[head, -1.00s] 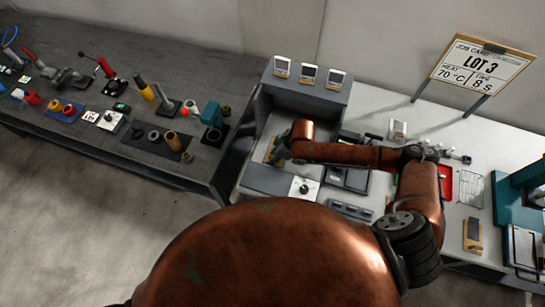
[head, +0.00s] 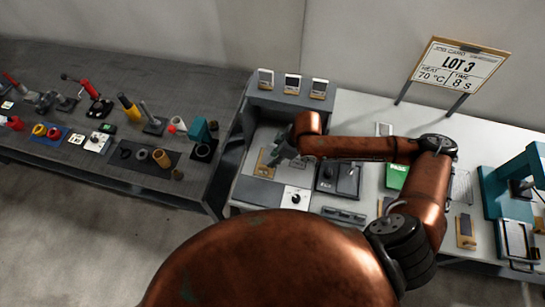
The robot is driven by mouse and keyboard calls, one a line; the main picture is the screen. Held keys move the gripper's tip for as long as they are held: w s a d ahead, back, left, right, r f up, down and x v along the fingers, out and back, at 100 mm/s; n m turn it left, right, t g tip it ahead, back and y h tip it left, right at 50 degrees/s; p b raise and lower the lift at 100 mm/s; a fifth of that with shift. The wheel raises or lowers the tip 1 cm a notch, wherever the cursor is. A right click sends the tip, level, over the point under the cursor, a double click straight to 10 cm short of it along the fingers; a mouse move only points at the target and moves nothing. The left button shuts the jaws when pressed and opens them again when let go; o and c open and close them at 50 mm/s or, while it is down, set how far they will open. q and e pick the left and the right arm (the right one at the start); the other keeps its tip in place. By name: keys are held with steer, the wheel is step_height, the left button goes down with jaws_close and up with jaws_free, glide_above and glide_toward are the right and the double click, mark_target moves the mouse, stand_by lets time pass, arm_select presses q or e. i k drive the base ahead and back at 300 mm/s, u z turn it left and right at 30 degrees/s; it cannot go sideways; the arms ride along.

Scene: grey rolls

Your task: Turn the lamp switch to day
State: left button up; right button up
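A white plate with a dark round knob (head: 296,198), which looks like the lamp switch, sits at the front edge of a grey open booth (head: 257,127) on the right bench. Its marking is too small to read. My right gripper (head: 281,154) is above the booth floor, behind and slightly left of the knob, apart from it in the picture. Its fingers are small and dark, so I cannot tell whether they are open or shut. A tan block (head: 265,164) lies beside it on the left. My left gripper is not in view.
Several small cards, including one card (head: 292,84), stand on the booth's top. A dark device (head: 338,178) is right of the booth. A job card sign (head: 460,68) and a teal machine (head: 497,195) are further right. Tools fill the left bench (head: 60,160).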

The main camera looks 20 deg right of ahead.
mark_target(295, 199)
steer(key=k, duration=2)
